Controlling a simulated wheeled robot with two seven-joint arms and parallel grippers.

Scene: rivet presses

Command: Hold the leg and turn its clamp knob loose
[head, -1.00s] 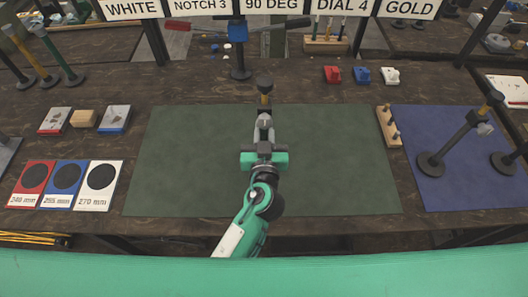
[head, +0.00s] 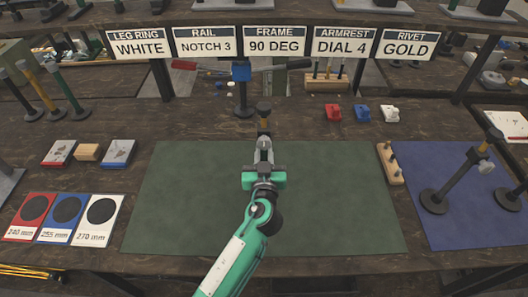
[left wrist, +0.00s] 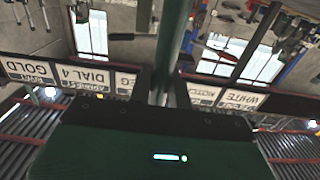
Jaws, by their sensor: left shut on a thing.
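My left gripper (head: 264,143) is in the middle of the head view, above the green mat. It is shut on a dark post-like leg, whose dark cap and gold-coloured band (head: 264,122) show just beyond the fingers. In the left wrist view a dark green post (left wrist: 174,45) rises between the dark fingers. A clamp knob on this held piece cannot be made out. Another dark leg (head: 458,177) leans on the blue mat at the right, with a round foot and a pale grey knob (head: 486,166) near its upper end. My right gripper is not in view.
The green mat (head: 180,210) is otherwise bare. A wooden peg block (head: 390,165) stands at its right edge. Several legs (head: 50,90) stand far left. Coloured cards (head: 66,215) lie at front left. A dark stand (head: 242,90) with a blue block stands behind the gripper, below signs.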

